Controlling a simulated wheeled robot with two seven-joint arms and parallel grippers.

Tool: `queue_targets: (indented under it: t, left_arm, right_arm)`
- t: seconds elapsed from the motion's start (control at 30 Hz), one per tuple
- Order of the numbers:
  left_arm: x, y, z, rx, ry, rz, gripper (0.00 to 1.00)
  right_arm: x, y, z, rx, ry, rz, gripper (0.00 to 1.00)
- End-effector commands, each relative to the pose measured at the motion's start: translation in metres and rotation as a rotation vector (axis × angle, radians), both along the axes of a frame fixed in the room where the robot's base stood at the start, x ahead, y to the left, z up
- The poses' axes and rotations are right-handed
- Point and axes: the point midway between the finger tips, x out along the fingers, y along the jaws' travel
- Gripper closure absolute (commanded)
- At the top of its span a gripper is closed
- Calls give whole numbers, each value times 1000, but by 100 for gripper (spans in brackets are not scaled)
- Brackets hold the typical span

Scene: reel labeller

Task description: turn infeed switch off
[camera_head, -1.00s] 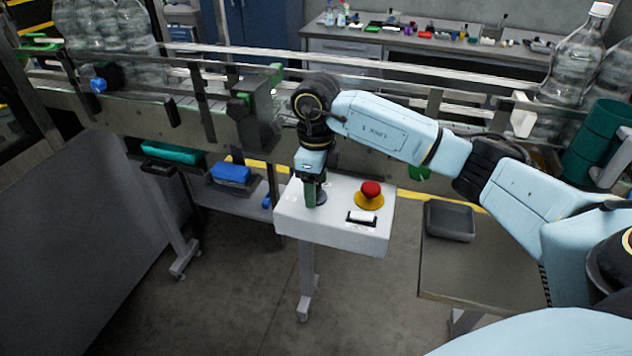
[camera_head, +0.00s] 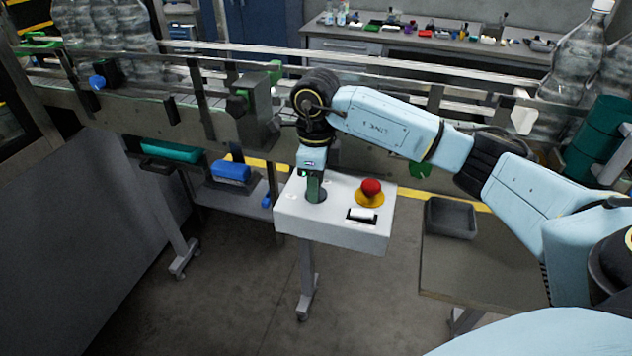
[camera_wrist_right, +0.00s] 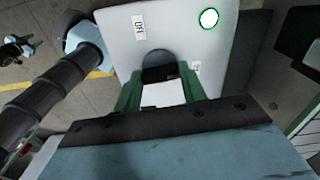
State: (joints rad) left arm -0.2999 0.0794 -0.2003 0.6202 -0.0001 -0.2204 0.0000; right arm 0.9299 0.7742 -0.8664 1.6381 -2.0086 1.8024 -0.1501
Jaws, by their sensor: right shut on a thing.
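The white control box (camera_head: 335,229) stands on a grey post in front of the conveyor. The infeed switch is a dark round knob at the left of its top; it shows in the wrist view (camera_wrist_right: 158,66). My right gripper (camera_head: 314,192) points down onto it. Its green fingers (camera_wrist_right: 160,92) stand on either side of the knob and are shut on it. The fingers hide most of the knob in the head view. A small label (camera_wrist_right: 138,27) lies beside the knob.
A red emergency button (camera_head: 371,187) on a yellow base and a white rocker (camera_head: 361,214) sit right of the gripper. A green-rimmed white lamp (camera_wrist_right: 209,18) shows on the panel. The conveyor (camera_head: 185,112) runs behind. A grey tray (camera_head: 450,219) lies on the right table.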

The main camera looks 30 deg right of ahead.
Motion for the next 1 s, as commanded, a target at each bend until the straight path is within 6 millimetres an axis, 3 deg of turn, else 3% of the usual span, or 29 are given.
queue_targets:
  t: [1.0]
  left_arm:
    - [1,0,-61,1,-1,0,64]
  right_arm:
    - [1,0,0,-1,-5,925,82]
